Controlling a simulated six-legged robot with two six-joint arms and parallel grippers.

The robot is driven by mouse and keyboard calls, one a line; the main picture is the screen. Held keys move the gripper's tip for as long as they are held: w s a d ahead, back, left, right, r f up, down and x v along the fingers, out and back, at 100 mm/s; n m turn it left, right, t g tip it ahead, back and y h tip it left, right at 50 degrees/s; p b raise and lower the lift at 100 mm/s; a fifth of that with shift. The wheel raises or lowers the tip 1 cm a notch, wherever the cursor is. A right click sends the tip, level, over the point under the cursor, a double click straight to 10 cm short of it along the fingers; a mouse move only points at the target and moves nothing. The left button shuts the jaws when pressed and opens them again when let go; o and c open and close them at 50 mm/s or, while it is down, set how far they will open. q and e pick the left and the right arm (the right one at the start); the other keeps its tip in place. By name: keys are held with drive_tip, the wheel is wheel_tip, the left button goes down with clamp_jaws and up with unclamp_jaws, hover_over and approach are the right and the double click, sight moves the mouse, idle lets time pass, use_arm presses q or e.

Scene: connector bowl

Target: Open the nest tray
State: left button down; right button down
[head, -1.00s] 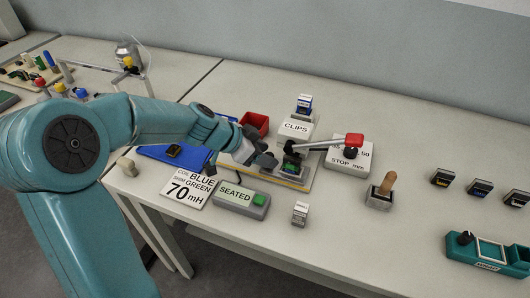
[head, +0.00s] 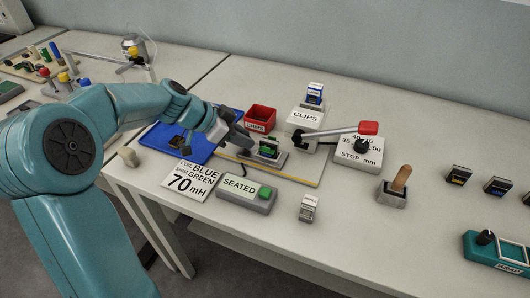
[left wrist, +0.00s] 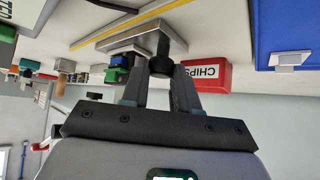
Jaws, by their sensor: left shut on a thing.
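The nest tray (head: 270,158) is a small grey slide with a green and black part (head: 266,148) in it. It stands out to the left of the white CLIPS press (head: 304,118), on the press's base board. My left gripper (head: 243,141) is at the tray's left end. In the left wrist view, my left gripper (left wrist: 162,72) is shut on the dark knob (left wrist: 160,65) of a grey post that rises from the tray plate (left wrist: 130,43). The fingers hide part of the knob. My right gripper is not in view.
A red CHIPS bin (head: 260,118) stands just behind the gripper, and a blue tray (head: 165,140) lies to the left. The SEATED box (head: 245,194) and 70 mH card (head: 190,181) are in front.

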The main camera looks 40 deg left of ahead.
use_arm(q)
drive_tip(key=a, duration=0.2)
drive_tip(key=s+a+b, duration=0.1)
drive_tip(key=a, duration=0.2)
drive_tip(key=shift+s+a, duration=0.15)
drive_tip(key=shift+a, duration=0.05)
drive_tip(key=shift+r, duration=0.1)
drive_tip(key=c, duration=0.9)
unclamp_jaws()
drive_tip(key=shift+o, duration=0.2)
drive_tip(key=p+v, duration=0.1)
drive_tip(key=v, duration=1.5)
drive_tip(key=shift+s, duration=0.15)
